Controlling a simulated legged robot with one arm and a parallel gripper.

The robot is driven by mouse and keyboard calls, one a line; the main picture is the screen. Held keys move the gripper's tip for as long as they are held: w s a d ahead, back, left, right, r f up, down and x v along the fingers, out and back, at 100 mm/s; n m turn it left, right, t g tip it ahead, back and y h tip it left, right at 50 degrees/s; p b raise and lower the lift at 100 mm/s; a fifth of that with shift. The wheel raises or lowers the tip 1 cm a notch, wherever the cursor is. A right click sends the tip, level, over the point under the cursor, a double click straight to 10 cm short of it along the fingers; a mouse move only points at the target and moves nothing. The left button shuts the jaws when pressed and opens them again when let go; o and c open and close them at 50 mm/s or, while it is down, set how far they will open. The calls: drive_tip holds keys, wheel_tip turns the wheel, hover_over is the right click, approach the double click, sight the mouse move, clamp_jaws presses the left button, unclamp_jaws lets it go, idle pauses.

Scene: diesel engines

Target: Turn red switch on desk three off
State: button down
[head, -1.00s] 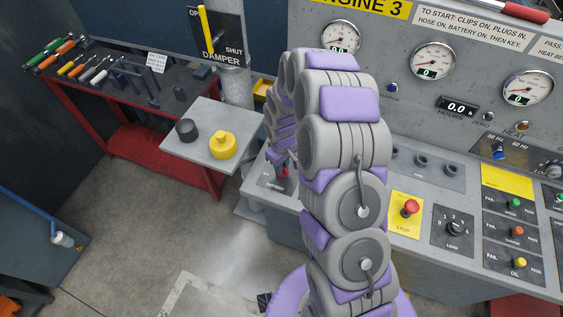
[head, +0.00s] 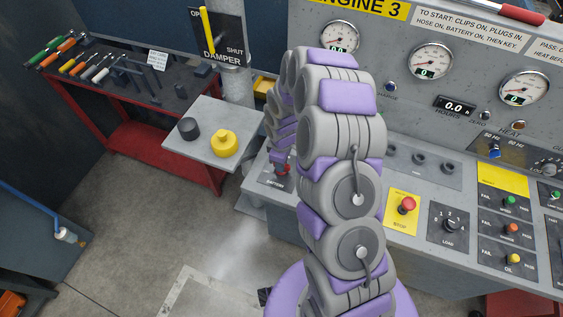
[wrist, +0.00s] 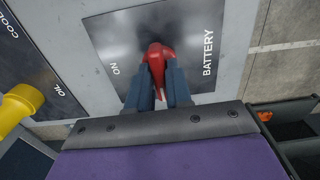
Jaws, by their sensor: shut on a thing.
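The red switch (wrist: 160,53) stands on the dark BATTERY plate (wrist: 112,38) in the wrist view, with ON printed on the left of the plate. My gripper (wrist: 159,75) has its two blue-grey fingers on either side of the red handle, shut on it. Part of the handle shows between the fingers, pointing down in the picture. In the head view the red switch (head: 284,169) shows small beside my arm at the left end of the ENGINE 3 desk (head: 425,185). My arm hides part of the desk and much of the gripper there.
A red STOP button (head: 407,205) and a LOAD knob (head: 449,223) are right of my arm. A grey side shelf (head: 190,150) holds a black knob and a yellow knob (head: 223,143). A red tool bench (head: 150,150) stands at left. Open floor lies between.

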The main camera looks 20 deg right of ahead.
drive_tip(key=shift+w, duration=0.1)
drive_tip(key=c, duration=1.1)
unclamp_jaws()
drive_tip(key=shift+r, duration=0.1)
wheel_tip(320, 180, up, 17)
drive_tip(key=shift+r+p, duration=0.1)
drive_tip(key=shift+p, duration=0.3)
